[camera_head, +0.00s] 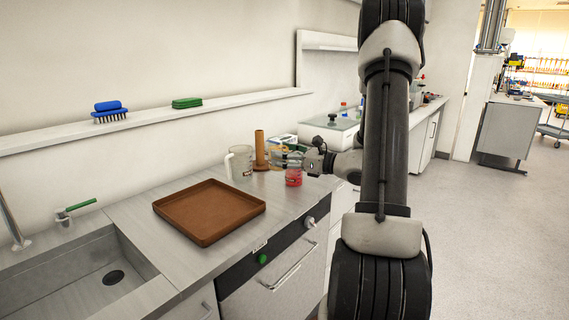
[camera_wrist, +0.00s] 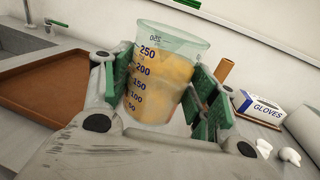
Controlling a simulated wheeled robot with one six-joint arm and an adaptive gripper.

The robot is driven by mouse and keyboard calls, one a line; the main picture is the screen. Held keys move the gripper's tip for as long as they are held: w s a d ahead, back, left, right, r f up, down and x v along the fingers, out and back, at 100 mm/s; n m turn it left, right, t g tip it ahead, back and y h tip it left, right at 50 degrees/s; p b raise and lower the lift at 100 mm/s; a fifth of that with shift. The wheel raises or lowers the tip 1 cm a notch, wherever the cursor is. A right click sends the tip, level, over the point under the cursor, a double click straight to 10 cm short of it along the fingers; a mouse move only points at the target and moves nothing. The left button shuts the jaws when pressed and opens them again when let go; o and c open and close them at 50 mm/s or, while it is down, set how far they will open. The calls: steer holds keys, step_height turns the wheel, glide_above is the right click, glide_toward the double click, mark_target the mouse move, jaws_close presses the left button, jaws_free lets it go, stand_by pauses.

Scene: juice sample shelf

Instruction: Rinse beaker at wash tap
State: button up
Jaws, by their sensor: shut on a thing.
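My gripper (camera_wrist: 160,92) has green-padded fingers on both sides of a clear beaker (camera_wrist: 152,75) and is shut on it. The beaker is slightly tilted in the picture, has blue volume marks up to 250, and looks yellow-orange inside. In the head view my gripper (camera_head: 288,158) is over the counter, right of the brown tray; the beaker is hard to make out there. A clear jug-like vessel (camera_head: 240,163) stands left of the gripper, and I cannot tell whether it is the same vessel. A sink (camera_head: 95,275) with a tap (camera_head: 12,220) is at the far left.
A brown tray (camera_head: 208,210) lies between sink and gripper. A brown cylinder (camera_head: 260,150) stands behind the gripper, and a red jar (camera_head: 293,176) is just below it. A gloves box (camera_wrist: 258,108) is at the right. Brushes (camera_head: 110,110) sit on the wall ledge.

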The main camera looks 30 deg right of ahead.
steer(key=shift+s+a, duration=2.05)
steer(key=shift+s, duration=5.15)
step_height(320, 180, up, 5)
steer(key=shift+r, duration=0.1)
